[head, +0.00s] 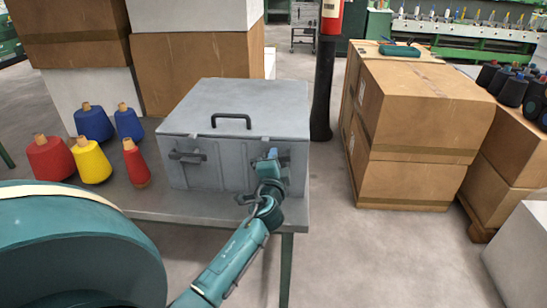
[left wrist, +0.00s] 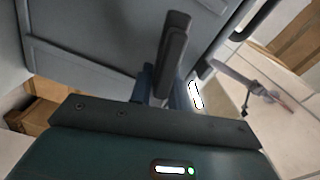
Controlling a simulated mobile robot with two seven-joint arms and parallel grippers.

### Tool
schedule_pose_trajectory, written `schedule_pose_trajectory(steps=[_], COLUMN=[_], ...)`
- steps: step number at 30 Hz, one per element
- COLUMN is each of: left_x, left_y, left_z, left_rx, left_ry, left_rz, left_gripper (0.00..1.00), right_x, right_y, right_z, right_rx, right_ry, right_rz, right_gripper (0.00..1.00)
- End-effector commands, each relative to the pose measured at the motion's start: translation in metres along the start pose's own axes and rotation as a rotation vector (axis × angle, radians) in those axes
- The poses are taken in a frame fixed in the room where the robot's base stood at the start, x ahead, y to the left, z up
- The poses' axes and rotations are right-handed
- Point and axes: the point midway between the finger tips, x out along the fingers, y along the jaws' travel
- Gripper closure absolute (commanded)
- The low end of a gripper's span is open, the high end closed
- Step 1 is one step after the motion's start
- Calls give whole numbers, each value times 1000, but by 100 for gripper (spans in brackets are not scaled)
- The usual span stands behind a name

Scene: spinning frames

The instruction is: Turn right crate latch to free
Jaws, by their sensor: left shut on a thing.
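The grey metal crate (head: 215,168) stands on a table with its lid down. A dark latch, the left crate latch (head: 187,156), sits on the left of its front face. My left gripper (head: 271,158) is at the right of the front face, over the right crate latch, which it mostly hides in the head view. In the left wrist view the right crate latch (left wrist: 174,45) is a dark bar standing out from the grey front. My left gripper (left wrist: 163,90) is shut on it there. My right gripper is not in view.
Several yarn cones, red (head: 50,158), yellow (head: 90,160) and blue (head: 93,123), stand left of the crate on the table (head: 160,205). The lid has a black handle (head: 231,119). Cardboard boxes (head: 420,110) stand at the right, with clear floor between.

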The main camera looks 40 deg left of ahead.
Motion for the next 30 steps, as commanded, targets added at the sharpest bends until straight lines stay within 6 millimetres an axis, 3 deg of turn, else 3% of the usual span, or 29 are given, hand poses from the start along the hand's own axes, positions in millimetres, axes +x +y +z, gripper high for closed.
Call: schedule_pose_trajectory(steps=[12,30], left_x=[1,1], left_y=[4,5], left_z=[0,1], left_rx=[221,264], left_ry=[2,2], left_rz=[-5,-6], left_gripper=[100,100], right_x=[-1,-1], right_y=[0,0], right_z=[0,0], right_rx=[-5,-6], right_ry=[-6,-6], right_rz=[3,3], right_gripper=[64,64])
